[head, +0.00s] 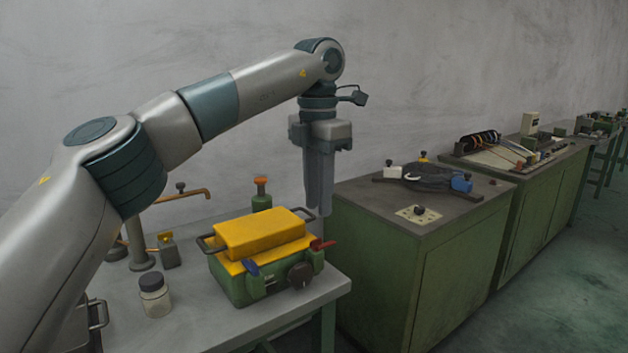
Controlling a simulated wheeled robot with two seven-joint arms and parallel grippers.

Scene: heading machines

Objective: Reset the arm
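My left arm reaches in from the left, across the upper part of the head view. Its gripper (320,208) hangs straight down behind and to the right of the yellow-topped green device, near the right end of the grey table. Its fingers are close together, with no gap showing between them and nothing held. My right gripper is out of the picture.
The green device (262,283) with a yellow top (259,234) stands on the grey table (200,325). A lidded jar (155,296) and a brass tap (182,195) are left of it. Green cabinets (440,275) line the wall at right; green floor (570,290) is open beyond.

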